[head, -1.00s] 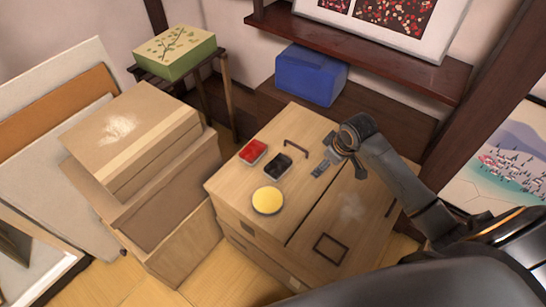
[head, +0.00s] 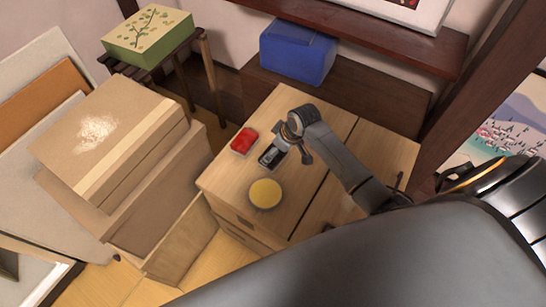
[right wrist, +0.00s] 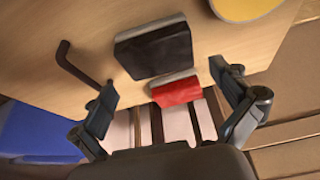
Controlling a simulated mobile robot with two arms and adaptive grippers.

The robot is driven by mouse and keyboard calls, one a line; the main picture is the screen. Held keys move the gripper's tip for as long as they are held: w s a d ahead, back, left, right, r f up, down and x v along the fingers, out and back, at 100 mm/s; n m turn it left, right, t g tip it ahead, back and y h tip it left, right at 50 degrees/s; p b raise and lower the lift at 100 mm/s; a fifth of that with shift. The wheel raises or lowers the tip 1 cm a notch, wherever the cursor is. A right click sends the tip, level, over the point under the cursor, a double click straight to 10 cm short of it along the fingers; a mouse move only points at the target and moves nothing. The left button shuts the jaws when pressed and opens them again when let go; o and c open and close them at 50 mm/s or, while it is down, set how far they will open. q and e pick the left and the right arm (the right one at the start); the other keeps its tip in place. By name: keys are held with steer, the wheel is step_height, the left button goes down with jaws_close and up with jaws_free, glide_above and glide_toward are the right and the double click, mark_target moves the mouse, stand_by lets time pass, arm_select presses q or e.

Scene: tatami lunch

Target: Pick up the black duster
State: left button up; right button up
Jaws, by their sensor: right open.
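The black duster (head: 267,160) lies on the wooden cabinet top, partly hidden by my right gripper in the head view. In the right wrist view the black duster (right wrist: 154,50) is a dark block with a pale grey edge, just beyond the fingertips. My right gripper (head: 288,149) is above it, and its two fingers (right wrist: 163,77) are spread wide with nothing held. A red duster (head: 243,141) lies beside the black one; in the right wrist view the red duster (right wrist: 177,91) shows between the fingers. My left gripper is not in view.
A yellow disc (head: 265,194) lies on the cabinet (head: 305,190) near the black duster. A dark handle (right wrist: 82,66) sticks up from the top. Cardboard boxes (head: 150,147) stand left, a blue box (head: 298,52) behind, and a green box (head: 148,34) on a stand at the back left.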

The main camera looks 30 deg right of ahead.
steer(key=shift+x, duration=1.15)
steer(key=shift+b+x, duration=0.4)
steer(key=shift+x, duration=0.75)
steer(key=shift+w+f, duration=0.1)
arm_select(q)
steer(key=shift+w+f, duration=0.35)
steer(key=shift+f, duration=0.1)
arm_select(e)
steer(key=c, duration=1)
